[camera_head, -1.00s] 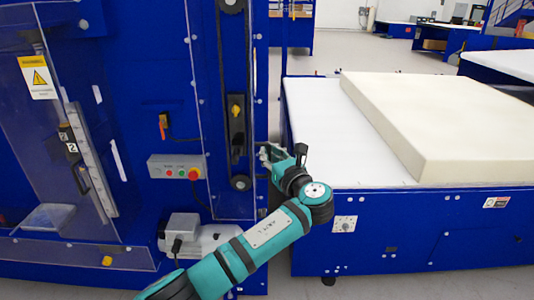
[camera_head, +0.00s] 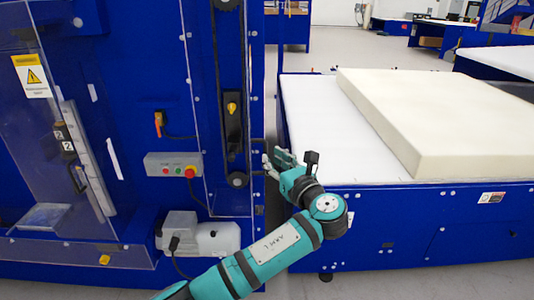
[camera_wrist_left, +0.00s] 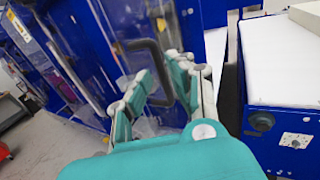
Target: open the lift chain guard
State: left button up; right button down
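The lift chain guard (camera_head: 212,120) is a tall clear panel on the blue machine, over a vertical chain and its sprockets. It looks closed. Its black bar handle (camera_wrist_left: 158,72) stands off the panel in the left wrist view. My left gripper (camera_head: 271,163) is at the guard's right edge, close to the handle. In the left wrist view, the left gripper (camera_wrist_left: 152,85) has its fingers spread, and the handle lies between or just beyond them. I cannot tell whether they touch it. My right gripper is not in view.
A grey control box (camera_head: 174,165) with buttons and a grey motor (camera_head: 205,237) are left of my arm. At right, a white-topped blue table (camera_head: 312,120) carries a thick cream foam block (camera_head: 440,120). A narrow gap separates machine and table.

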pick_arm(q)
jog(key=v, duration=0.7)
jog(key=shift+s+d, duration=0.15)
jog(key=shift+s, duration=0.05)
